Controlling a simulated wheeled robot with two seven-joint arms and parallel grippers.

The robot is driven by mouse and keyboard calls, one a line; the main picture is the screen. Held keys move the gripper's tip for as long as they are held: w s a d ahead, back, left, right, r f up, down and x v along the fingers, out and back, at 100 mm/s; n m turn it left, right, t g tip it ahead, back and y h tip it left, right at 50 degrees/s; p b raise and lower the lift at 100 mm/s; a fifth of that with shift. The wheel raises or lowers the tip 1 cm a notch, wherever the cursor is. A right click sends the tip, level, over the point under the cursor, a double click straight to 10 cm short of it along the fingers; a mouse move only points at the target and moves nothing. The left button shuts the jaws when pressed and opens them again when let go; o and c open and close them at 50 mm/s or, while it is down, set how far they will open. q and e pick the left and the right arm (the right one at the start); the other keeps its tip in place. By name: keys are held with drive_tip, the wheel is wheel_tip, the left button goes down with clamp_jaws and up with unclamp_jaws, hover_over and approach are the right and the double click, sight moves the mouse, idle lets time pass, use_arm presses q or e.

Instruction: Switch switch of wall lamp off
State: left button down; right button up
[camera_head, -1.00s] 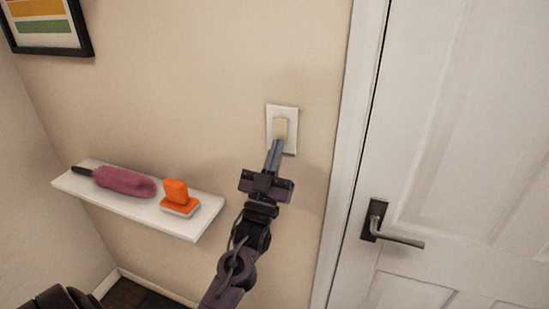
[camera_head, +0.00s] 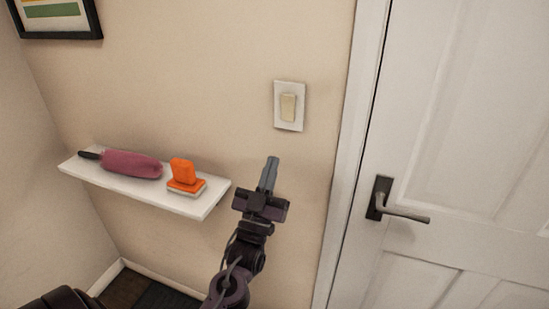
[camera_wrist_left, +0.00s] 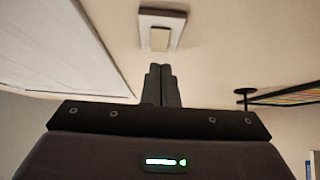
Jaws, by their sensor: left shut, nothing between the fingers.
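The wall switch (camera_head: 288,107) is a cream rocker on a white plate, on the beige wall left of the door frame. It also shows at the top of the left wrist view (camera_wrist_left: 159,38). My left gripper (camera_head: 271,162) is below the switch in the head view, apart from it. Its fingers (camera_wrist_left: 161,72) are shut together with nothing between them. I cannot tell which way the rocker is tipped. No lamp shows. My right gripper is not in view.
A white shelf (camera_head: 206,206) on the left holds a pink duster (camera_head: 132,164) and an orange brush (camera_head: 184,177). A white door (camera_head: 470,120) with a dark handle (camera_head: 400,210) stands on the right. A framed picture (camera_head: 60,20) hangs at upper left.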

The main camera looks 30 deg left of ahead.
use_arm(q)
drive_tip(key=v, duration=0.3)
drive_tip(key=shift+s+b, duration=0.1)
drive_tip(key=shift+b, duration=0.25)
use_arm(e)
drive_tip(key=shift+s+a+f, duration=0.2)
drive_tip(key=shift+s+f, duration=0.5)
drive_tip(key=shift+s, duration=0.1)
use_arm(q)
drive_tip(key=shift+f, duration=0.1)
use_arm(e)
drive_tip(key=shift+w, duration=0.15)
